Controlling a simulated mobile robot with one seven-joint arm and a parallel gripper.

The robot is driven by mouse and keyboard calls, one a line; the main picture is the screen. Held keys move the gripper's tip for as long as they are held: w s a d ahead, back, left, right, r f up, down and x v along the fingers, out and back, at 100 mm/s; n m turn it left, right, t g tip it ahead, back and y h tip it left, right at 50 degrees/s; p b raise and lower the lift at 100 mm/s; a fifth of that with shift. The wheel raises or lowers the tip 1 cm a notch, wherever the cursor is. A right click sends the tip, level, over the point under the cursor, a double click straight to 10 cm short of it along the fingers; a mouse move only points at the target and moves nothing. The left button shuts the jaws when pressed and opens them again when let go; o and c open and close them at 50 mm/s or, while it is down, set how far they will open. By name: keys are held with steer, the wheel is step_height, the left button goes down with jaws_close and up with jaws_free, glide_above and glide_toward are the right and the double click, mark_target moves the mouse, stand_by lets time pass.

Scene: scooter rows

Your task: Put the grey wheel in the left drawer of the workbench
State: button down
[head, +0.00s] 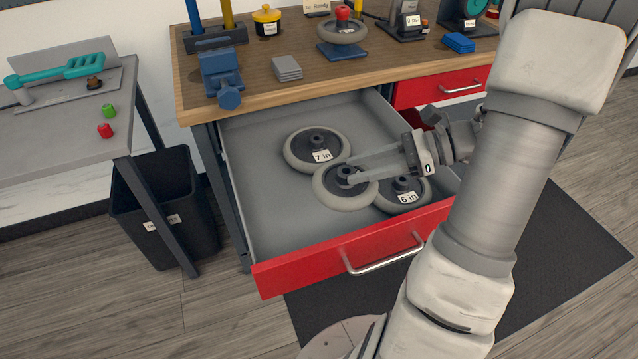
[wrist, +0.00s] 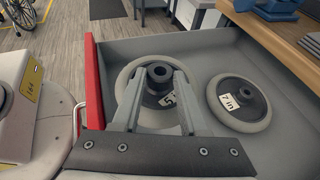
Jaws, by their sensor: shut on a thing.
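The left drawer (head: 275,225) of the workbench (head: 290,95) is pulled open, with a red front and a grey inside. My gripper (head: 347,172) reaches into it from the right and is shut on the dark hub of a grey wheel (head: 343,203). In the wrist view this wheel (wrist: 125,82) lies between and under my fingers (wrist: 160,78), its label partly covered. It overlaps the 7 in wheel (head: 299,164) and the 6 in wheel (head: 420,185) in the head view. I cannot tell whether it touches the drawer floor.
The drawer's left part is bare. A blue vise (head: 222,75), grey pads (head: 286,68) and a wheel with a red knob (head: 342,30) stand on the bench. A second red drawer (head: 440,87) is at the right. A black bin (head: 165,205) stands left, below a grey table (head: 60,135).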

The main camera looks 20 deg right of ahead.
steer(key=shift+w+a+f+b, duration=0.4)
steer(key=shift+a+f+b, duration=0.5)
steer(key=shift+a+f, duration=0.8)
steer(key=shift+w+a+f+b, duration=0.35)
steer(key=shift+a+f+b, duration=0.55)
steer(key=shift+a+f, duration=0.85)
steer(key=shift+w+a+f+b, duration=0.4)
steer(key=shift+a+f+b, duration=0.5)
steer(key=shift+a+f, duration=0.8)
steer(key=shift+f, duration=0.15)
steer(key=shift+c, duration=2.2)
jaws_free()
